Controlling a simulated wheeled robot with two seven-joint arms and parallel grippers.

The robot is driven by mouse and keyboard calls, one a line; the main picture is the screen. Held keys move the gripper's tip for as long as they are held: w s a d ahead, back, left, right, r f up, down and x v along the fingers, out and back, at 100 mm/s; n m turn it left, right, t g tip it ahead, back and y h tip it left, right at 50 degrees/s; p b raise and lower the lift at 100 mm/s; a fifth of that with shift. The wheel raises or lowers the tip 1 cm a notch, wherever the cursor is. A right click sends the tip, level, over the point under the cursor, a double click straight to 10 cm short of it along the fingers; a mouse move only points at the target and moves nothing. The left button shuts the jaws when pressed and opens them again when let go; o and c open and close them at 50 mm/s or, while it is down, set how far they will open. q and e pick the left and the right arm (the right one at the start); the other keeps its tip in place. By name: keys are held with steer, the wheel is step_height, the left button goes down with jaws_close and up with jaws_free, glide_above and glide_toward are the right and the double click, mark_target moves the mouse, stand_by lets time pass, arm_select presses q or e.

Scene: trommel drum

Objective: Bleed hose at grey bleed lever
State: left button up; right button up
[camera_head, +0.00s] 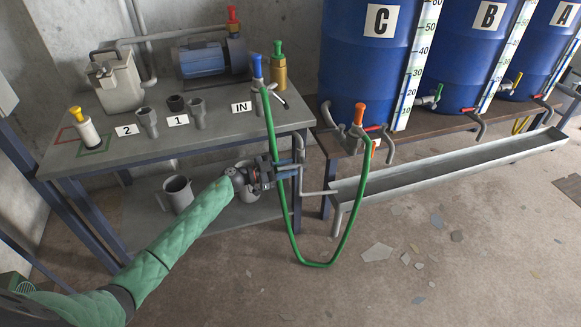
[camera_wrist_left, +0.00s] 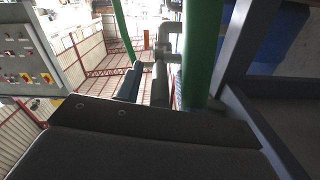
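The green hose (camera_head: 349,203) hangs in a loop from the blue-topped fitting (camera_head: 257,67) by the IN label to the orange-topped valve (camera_head: 360,114) under barrel C. My left gripper (camera_head: 288,172) is below the bench's right end, beside the hose's left run. A grey upright piece (camera_head: 299,150) stands at its fingertips; I cannot tell if this is the bleed lever or if the fingers touch it. In the left wrist view the hose (camera_wrist_left: 201,55) passes close to the fingers (camera_wrist_left: 146,84), near a grey elbow pipe (camera_wrist_left: 170,42). Whether the fingers grip anything is unclear. My right gripper is not seen.
The bench (camera_head: 225,127) carries a pump (camera_head: 202,58), grey cups (camera_head: 197,113) and a grey canister (camera_head: 115,82). A jug (camera_head: 178,193) stands on its lower shelf. A long metal trough (camera_head: 450,160) runs below the blue barrels (camera_head: 366,65). The floor in front is mostly clear.

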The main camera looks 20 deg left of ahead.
arm_select(q)
steer(key=shift+w+d, duration=0.4)
steer(key=shift+d, duration=0.15)
jaws_close()
steer(key=shift+r, duration=0.1)
